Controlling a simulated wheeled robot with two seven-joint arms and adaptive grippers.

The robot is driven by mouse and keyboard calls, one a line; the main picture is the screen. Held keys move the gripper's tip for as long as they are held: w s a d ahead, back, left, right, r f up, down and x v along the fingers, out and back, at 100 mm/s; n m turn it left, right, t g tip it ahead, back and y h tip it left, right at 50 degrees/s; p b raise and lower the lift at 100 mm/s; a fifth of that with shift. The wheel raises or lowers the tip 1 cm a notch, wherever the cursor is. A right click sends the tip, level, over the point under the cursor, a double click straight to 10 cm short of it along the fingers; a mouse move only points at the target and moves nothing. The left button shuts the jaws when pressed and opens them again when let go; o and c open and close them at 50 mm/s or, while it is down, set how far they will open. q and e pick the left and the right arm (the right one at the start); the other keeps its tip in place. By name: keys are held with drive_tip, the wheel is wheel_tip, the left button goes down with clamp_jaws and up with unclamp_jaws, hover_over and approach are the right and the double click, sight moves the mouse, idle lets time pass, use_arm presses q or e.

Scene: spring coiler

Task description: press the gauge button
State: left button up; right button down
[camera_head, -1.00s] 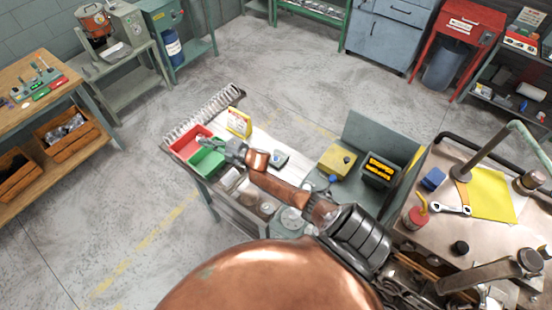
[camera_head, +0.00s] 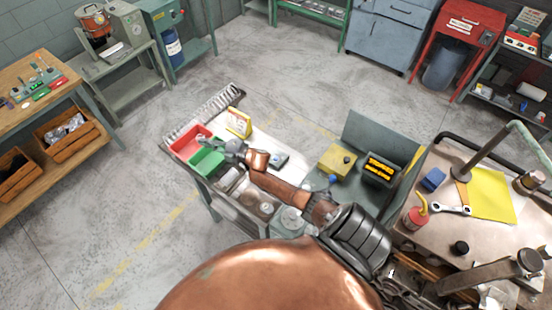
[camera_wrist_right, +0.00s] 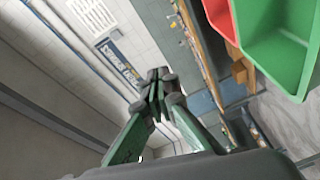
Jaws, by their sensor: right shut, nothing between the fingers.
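My right arm reaches over the bench from the lower middle of the head view. My right gripper (camera_head: 212,145) is shut and empty, above the red bin (camera_head: 181,151) and green bin (camera_head: 206,163). Its closed fingertips also show in the right wrist view (camera_wrist_right: 156,84), pointing away from the bins. A small grey device with a dark face (camera_head: 279,160), possibly the gauge, lies on the bench to the right of the gripper, apart from it. I cannot make out its button. My left gripper is not in view.
A yellow-white carton (camera_head: 239,123) stands behind the gripper. A coil row (camera_head: 205,116) lines the bench's back edge.

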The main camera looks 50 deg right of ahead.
drive_tip(key=s+a+r+n+g+y+b, duration=0.1)
drive_tip(key=s+a+r+n+g+y, duration=0.1)
drive_tip(key=s+a+n, duration=0.3)
drive_tip(key=a+r+n+g+y, duration=0.1)
drive_tip(key=a+r+n+g, duration=0.15)
drive_tip(key=a, duration=0.45)
drive_tip(key=s+a+r+n+g+y+b, duration=0.1)
drive_tip(key=s+a+n+g+y, duration=0.2)
drive_tip(key=a, duration=0.4)
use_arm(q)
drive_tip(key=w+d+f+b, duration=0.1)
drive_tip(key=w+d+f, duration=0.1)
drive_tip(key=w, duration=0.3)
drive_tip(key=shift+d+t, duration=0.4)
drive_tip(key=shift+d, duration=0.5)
use_arm(e)
drive_tip(key=s+a+f+n+g+h, duration=0.3)
drive_tip(key=s+f+n+h, duration=0.3)
drive_tip(key=s, duration=0.6)
wheel_tip(320, 180, down, 3)
drive_tip(key=shift+r+n, duration=0.2)
drive_tip(key=shift+n, duration=0.45)
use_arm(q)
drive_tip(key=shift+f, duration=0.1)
use_arm(e)
drive_tip(key=shift+g, duration=0.25)
